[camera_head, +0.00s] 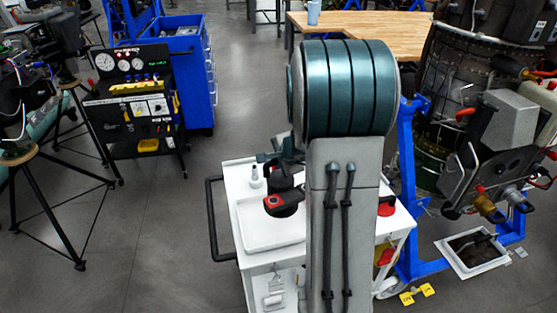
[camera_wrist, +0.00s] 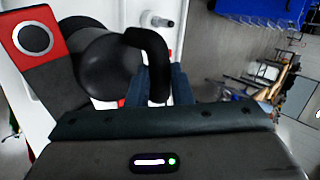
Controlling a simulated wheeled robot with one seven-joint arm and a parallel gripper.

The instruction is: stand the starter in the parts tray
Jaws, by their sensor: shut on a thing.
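The starter (camera_wrist: 108,68) looks like a dark rounded body with a bent black handle in the wrist view. My gripper (camera_wrist: 165,75) is shut on that handle, with a blue-grey finger on each side. In the head view the dark body (camera_head: 280,179) shows just below my gripper (camera_head: 272,155), at the back of the white parts tray (camera_head: 262,243) on the cart. I cannot tell whether the starter touches the tray. A red and black part (camera_head: 284,203) lies against it; I cannot tell whether they are joined. My arm hides the tray's right side.
A small white bottle-like piece (camera_head: 255,176) stands left of the starter. The white cart (camera_head: 240,178) has a black side handle (camera_head: 212,220). Another red and black item (camera_head: 387,206) shows right of my arm. A blue engine stand (camera_head: 408,170) is close on the right.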

